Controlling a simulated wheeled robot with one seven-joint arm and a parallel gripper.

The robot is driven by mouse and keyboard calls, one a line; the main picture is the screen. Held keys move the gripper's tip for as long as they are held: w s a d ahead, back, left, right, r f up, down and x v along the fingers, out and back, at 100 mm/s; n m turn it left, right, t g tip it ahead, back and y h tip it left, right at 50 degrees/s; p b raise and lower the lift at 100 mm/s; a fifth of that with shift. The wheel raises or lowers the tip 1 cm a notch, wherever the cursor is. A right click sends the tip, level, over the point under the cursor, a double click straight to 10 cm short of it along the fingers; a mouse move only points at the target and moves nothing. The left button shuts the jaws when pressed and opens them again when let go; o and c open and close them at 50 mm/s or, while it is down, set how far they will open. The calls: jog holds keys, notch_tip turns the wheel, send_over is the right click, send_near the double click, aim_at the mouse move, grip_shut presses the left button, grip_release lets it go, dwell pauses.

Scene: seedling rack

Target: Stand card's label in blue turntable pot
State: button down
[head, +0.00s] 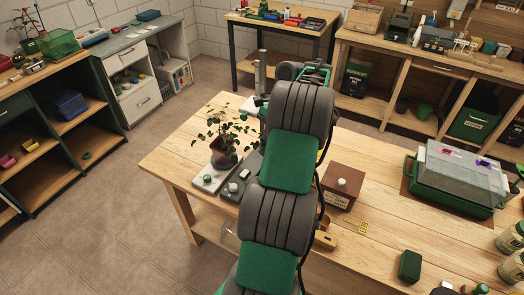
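My arm rises through the middle of the head view and covers part of the wooden table (400,160). My gripper is not visible; the arm's far end is hidden behind its own links. A leafy plant (226,130) stands in a brownish pot (224,158) on the table's left part. I cannot make out a blue pot or a turntable; either may be behind my arm.
A green tray with a clear cover (455,178) is at the right. A dark green box (410,266) and jars (510,268) are near the front right. The table between box and tray is clear.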

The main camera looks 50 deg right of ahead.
jog(key=d+r+m+t+h+p, duration=0.4)
jog(key=d+m, duration=0.3)
jog(key=m, duration=0.6)
jog(key=shift+g, duration=0.3)
jog(key=shift+s+f+b, duration=0.2)
jog(key=shift+f+b, duration=0.2)
jog(key=shift+f, duration=1.6)
jog(key=shift+s+f+b, duration=0.15)
jog(key=shift+f+b, duration=0.2)
jog(key=shift+f, duration=1.65)
jog(key=shift+s+f+b, duration=0.2)
jog(key=shift+f+b, duration=0.2)
jog(key=shift+f, duration=1.6)
jog(key=shift+a, duration=0.1)
jog(key=c, duration=1.6)
grip_release()
jog(key=b+v, duration=0.1)
jog(key=v, duration=0.6)
jog(key=shift+r, duration=0.4)
jog(key=shift+s, duration=0.1)
